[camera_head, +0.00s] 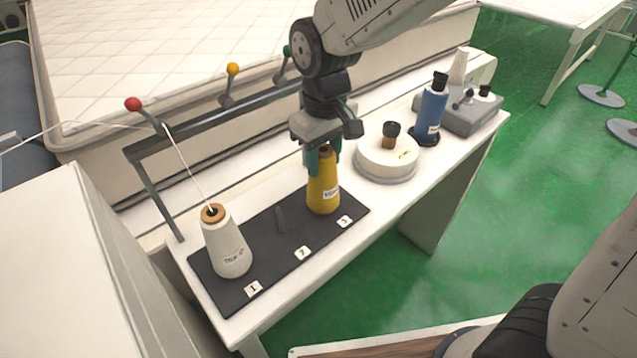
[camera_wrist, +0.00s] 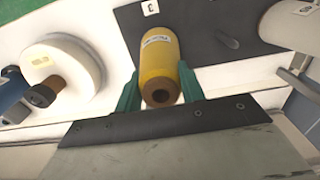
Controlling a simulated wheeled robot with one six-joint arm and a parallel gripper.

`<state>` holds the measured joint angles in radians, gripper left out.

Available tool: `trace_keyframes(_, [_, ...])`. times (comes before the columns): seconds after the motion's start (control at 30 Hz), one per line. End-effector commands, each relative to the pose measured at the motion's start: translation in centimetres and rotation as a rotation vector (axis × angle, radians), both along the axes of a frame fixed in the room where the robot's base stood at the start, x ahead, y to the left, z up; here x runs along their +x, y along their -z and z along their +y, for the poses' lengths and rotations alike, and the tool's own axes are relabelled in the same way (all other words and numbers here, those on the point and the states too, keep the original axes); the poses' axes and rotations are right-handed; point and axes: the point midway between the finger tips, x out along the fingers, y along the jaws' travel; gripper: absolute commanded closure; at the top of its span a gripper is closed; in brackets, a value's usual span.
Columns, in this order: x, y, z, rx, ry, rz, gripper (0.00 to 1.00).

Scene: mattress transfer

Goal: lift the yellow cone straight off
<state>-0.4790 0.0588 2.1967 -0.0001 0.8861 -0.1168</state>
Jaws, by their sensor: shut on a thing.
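The yellow cone (camera_head: 323,196) stands upright at the place marked 3 on the dark mat (camera_head: 262,246). My gripper (camera_head: 322,160) reaches down over it from above, its green fingers shut on the cone's upper part. In the wrist view the yellow cone (camera_wrist: 160,62) shows between the two green fingers of my gripper (camera_wrist: 160,92), with its brown hollow top facing the camera. Its base appears to be at the mat; I cannot tell whether a small gap lies under it.
A white cone (camera_head: 228,245) with thread running up from it stands at place 1. A bare dark peg (camera_head: 280,218) is at place 2. A rail (camera_head: 215,122) with coloured knobs runs behind.

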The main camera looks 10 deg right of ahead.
Motion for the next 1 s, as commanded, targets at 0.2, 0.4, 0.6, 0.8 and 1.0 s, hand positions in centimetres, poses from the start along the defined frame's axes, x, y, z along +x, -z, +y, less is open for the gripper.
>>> trace_keyframes(0.2, [0.0,-0.3,0.0,0.001,0.001,-0.002,1.00])
trace_keyframes(0.4, [0.1,-3.4,-0.1,0.003,0.002,-0.006,1.00])
trace_keyframes(0.6, [0.1,-7.4,-0.1,0.003,0.002,-0.006,1.00])
trace_keyframes(0.8, [0.1,-9.7,-0.1,0.002,0.002,-0.002,1.00])
trace_keyframes(1.0, [0.0,-10.1,-0.1,0.000,0.002,0.000,1.00])
